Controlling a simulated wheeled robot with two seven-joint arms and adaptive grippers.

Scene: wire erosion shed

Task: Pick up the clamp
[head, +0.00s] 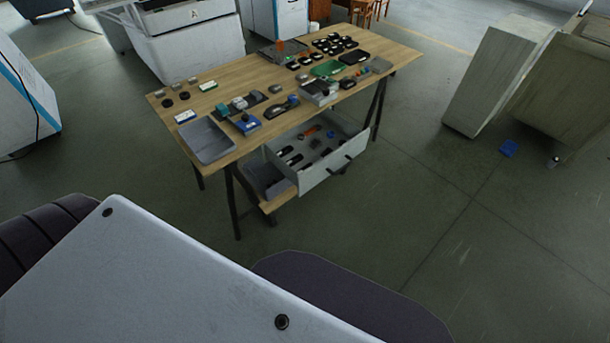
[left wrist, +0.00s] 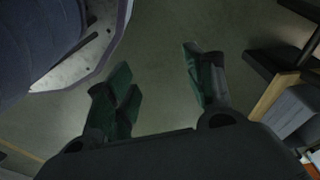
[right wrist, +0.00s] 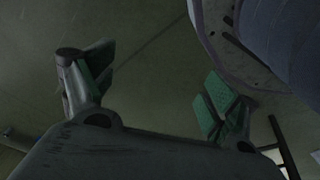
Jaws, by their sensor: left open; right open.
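I cannot tell for sure which item is the clamp; the items are small in the head view. A wooden trestle table (head: 400,50) holds many small parts and tools. An open grey drawer (head: 336,171) under its top holds several dark pieces and an orange-red item (head: 311,131). My left gripper (left wrist: 157,82) is open and empty over bare floor in the left wrist view. My right gripper (right wrist: 155,86) is open and empty over bare floor in the right wrist view. Neither gripper shows in the head view, and both are apart from the table's items.
A grey tray (head: 207,140) lies at the table's near left corner. A green board (head: 327,68) lies farther right. Machines and a tilted pale cabinet (head: 497,80) stand around. Floor between me and the table is clear.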

